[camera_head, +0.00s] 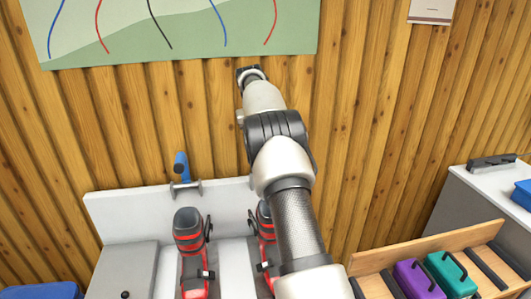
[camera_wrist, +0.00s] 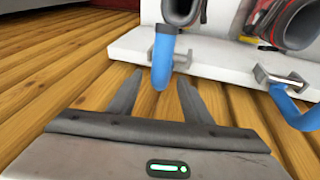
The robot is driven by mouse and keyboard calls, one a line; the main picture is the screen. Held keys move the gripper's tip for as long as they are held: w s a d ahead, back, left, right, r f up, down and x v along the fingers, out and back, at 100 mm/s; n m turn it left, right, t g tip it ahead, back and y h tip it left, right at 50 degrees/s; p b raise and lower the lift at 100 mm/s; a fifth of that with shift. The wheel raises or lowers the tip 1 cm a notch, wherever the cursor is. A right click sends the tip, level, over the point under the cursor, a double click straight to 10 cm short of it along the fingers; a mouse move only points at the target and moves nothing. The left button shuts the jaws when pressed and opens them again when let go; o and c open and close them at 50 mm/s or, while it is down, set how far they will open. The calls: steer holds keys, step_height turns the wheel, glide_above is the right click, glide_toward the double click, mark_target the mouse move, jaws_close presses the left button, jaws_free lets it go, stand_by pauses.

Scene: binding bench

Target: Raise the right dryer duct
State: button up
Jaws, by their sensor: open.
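In the head view the left dryer duct (camera_head: 181,166) is a blue tube standing up from a metal bracket on the white dryer's back panel. The right duct is hidden there behind my arm. My gripper (camera_head: 248,73) is high in front of the wooden wall; its fingers do not show clearly. The wrist view looks inverted. In it my gripper (camera_wrist: 160,76) is open, and a blue duct (camera_wrist: 162,52), apparently the right one, shows between the fingertips. I see no grip on it and cannot tell its depth. The other duct (camera_wrist: 291,108) is at the right edge.
Red and black boots (camera_head: 190,245) stand at the white dryer (camera_head: 130,222), one partly behind my arm. A wooden rack (camera_head: 375,262) with purple and teal cases is at lower right. A grey cabinet (camera_head: 470,205) stands farther right. A poster (camera_head: 180,25) hangs above.

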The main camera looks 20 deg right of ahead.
steer(key=v, duration=1.2)
